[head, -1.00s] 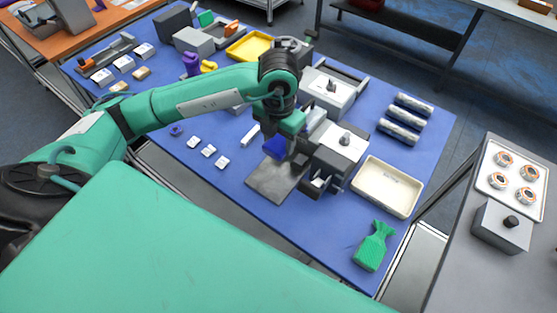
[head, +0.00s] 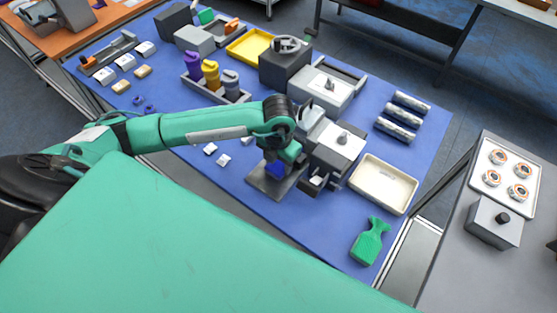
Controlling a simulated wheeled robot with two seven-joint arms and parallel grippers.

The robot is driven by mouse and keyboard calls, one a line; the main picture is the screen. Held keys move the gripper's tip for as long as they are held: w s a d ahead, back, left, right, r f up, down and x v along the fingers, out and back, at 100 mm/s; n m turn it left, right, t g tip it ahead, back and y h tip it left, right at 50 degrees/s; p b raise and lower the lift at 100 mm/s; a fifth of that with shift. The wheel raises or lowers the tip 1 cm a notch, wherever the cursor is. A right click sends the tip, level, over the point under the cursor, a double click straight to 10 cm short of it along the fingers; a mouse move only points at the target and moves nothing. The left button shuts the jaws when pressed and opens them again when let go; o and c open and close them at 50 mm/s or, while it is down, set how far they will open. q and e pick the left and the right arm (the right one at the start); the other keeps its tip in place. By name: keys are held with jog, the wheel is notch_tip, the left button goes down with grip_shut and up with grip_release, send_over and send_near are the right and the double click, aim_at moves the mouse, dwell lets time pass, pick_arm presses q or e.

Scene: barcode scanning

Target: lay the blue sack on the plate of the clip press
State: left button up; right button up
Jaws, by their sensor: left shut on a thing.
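The blue sack (head: 274,171) is small and partly hidden by my left gripper (head: 276,163). My left gripper is shut on it and points down at the dark flat plate (head: 262,184) of the clip press (head: 334,143). The sack is over the plate, close to its surface; I cannot tell whether it touches. The press body stands just right of the plate. My right gripper is not in view.
A green sack (head: 370,243) lies at the table's near right, beside a cream tray (head: 384,184). A rack with purple, yellow and grey sacks (head: 230,83) stands behind my left arm. Small white blocks (head: 223,160) lie left of the plate.

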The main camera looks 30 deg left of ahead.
aim_at(278, 164)
pick_arm(q)
jog(key=shift+f, duration=0.2)
jog(key=o, duration=1.1)
jog(key=shift+r, duration=0.1)
jog(key=shift+r, duration=0.45)
notch_tip(278, 164, up, 11)
jog(key=b, duration=0.3)
jog(key=shift+r+b, duration=0.2)
jog(key=shift+b, duration=0.2)
